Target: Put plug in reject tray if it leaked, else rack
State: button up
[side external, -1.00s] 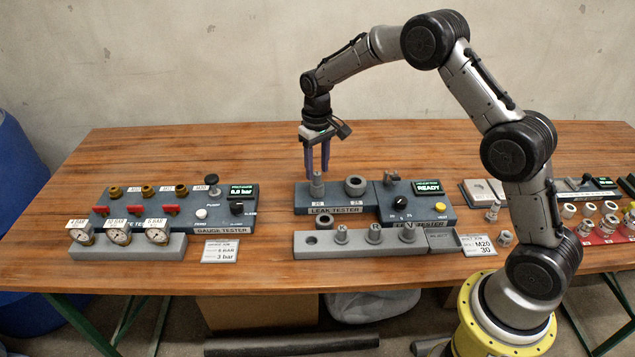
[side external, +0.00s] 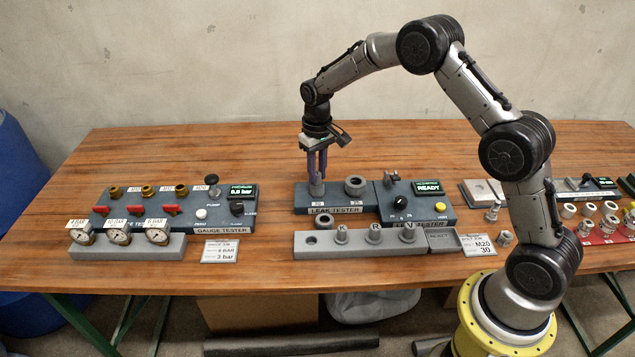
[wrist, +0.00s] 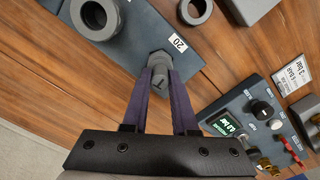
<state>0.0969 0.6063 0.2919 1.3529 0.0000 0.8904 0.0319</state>
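The grey plug (side external: 316,188) stands upright in the port marked 20 at the left of the leak tester (side external: 335,206). My gripper (side external: 317,175) points down over it, with a purple finger on each side of its upper part. In the wrist view the plug (wrist: 160,68) shows between the fingertips (wrist: 160,77); whether they press on it is not clear. The rack holds several pieces marked with letters.
A loose dark ring (side external: 324,221) lies between tester and rack. Another ring (side external: 355,185) sits on the tester's second port. The gauge tester (side external: 172,207) stands left, with gauges in front. Fittings and a red tray (side external: 607,236) are at the right. Bare wood lies behind the testers.

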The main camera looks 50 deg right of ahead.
grip_shut()
jog(key=shift+r, duration=0.15)
jog(key=shift+r, duration=1.4)
jog(key=shift+r, duration=1.25)
